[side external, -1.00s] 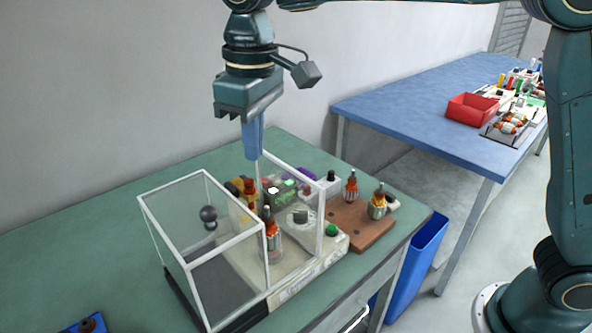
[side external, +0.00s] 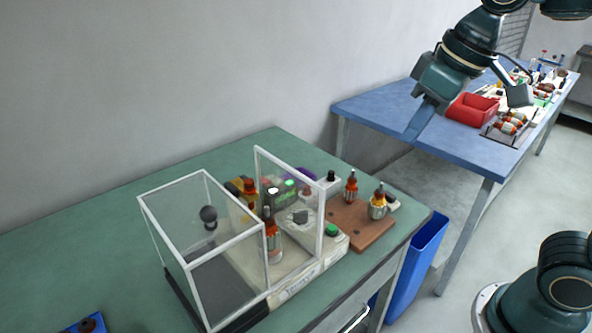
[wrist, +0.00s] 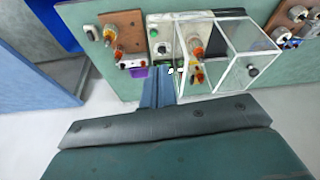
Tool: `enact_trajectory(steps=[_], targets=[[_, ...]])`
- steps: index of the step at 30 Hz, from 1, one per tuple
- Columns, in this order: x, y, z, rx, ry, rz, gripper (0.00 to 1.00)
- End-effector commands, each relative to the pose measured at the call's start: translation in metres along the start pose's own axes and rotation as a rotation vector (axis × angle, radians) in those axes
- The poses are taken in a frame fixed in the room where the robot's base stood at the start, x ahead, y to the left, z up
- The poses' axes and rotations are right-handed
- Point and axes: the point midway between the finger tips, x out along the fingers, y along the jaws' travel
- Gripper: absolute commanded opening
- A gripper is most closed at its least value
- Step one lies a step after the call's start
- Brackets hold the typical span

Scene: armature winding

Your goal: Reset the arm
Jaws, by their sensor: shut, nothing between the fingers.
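My gripper (side external: 418,122) is shut and empty, raised at the upper right in the side view, in front of the blue table's near edge. In the wrist view its blue fingers (wrist: 158,88) lie together, pointing toward the green bench. The winding machine (side external: 300,285) stands on the green bench (side external: 110,215), with a clear framed guard (side external: 205,230) at its left. An armature (side external: 272,240) stands upright in the machine. Two more armatures (side external: 351,188) (side external: 378,203) stand on a brown wooden board (side external: 350,228) to the right.
A blue table (side external: 385,105) behind holds a red bin (side external: 472,109) and several armatures on a rack (side external: 508,126). A blue waste bin (side external: 420,255) stands beside the green bench. A blue fixture (side external: 85,325) lies at the front left.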

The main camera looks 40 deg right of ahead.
Motion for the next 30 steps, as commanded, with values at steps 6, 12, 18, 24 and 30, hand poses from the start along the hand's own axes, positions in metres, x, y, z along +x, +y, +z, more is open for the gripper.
enact_trajectory(steps=[6, 12, 18, 24, 30], targets=[[0.003, 0.018, 0.05, 0.069, 0.07, 0.029, 0.0], [0.011, 0.027, 0.085, 0.116, 0.12, 0.053, 0.0], [0.017, 0.03, 0.101, 0.138, 0.144, 0.065, 0.0], [0.018, 0.03, 0.103, 0.14, 0.145, 0.066, 0.0], [0.018, 0.03, 0.102, 0.14, 0.144, 0.066, 0.0]])
